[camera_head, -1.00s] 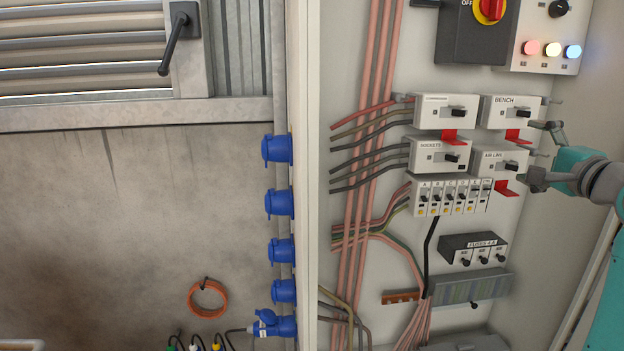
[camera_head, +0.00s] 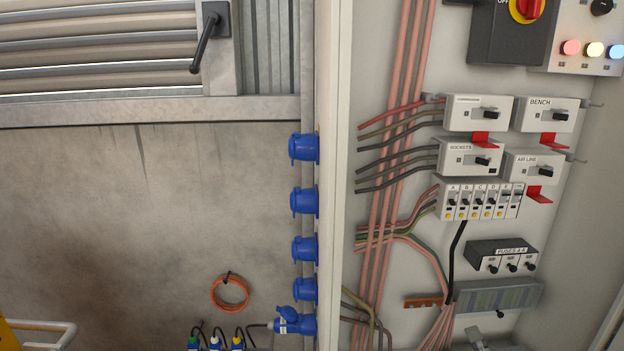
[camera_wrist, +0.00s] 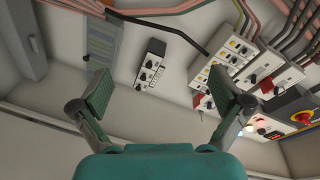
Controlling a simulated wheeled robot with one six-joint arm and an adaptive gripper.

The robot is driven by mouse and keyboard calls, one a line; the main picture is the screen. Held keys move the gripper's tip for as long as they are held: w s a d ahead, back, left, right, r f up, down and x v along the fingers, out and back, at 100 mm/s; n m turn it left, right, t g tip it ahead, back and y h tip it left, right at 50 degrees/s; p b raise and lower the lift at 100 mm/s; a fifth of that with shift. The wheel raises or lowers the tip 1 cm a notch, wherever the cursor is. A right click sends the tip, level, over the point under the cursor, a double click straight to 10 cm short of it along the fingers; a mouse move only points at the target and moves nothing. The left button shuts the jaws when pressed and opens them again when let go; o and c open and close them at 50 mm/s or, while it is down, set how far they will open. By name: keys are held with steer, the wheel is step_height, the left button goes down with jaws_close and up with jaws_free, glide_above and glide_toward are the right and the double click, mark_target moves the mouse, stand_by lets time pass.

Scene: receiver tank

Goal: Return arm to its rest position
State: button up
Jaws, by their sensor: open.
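My gripper (camera_wrist: 157,102) shows in the wrist view with its two fingers spread wide and nothing between them. It is out of sight in the head view. In the wrist view the electrical panel lies beyond the fingers: the fuse box (camera_wrist: 150,64) sits between them, apart from both. The row of breakers (camera_wrist: 215,72) lies behind the right finger. In the head view the AIR LINE switch box (camera_head: 533,166) and the BENCH switch box (camera_head: 544,114) stand clear, with nothing of my arm in front of them.
The cabinet's left edge (camera_head: 333,180) stands upright beside a column of blue sockets (camera_head: 304,200). Red tabs (camera_head: 539,194) stick out below the switch boxes. A coiled orange cable (camera_head: 230,292) hangs on the left wall. A yellow object with a pale rail (camera_head: 45,326) shows at lower left.

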steer(key=s+a+f+n+g, duration=0.1)
steer(key=s+a+f+n, duration=0.15)
steer(key=s+f, duration=0.35)
steer(key=s+a+f+n, duration=0.2)
steer(key=s+a+f, duration=0.15)
steer(key=s, duration=0.55)
steer(key=s+a+f+n+g, duration=0.1)
steer(key=s+a+f+n, duration=0.1)
steer(key=s+a+f, duration=0.35)
steer(key=s+a+r+n, duration=0.1)
steer(key=s+n, duration=0.1)
steer(key=s, duration=0.5)
steer(key=s+a+r+n+y, duration=0.1)
steer(key=s+r+n, duration=0.1)
steer(key=s, duration=0.6)
steer(key=s+a+r+n, duration=0.1)
steer(key=s+n, duration=0.2)
steer(key=s, duration=0.5)
steer(key=shift+a+r+n+y, duration=0.3)
steer(key=shift+r+n+y, duration=0.05)
steer(key=shift+y, duration=0.05)
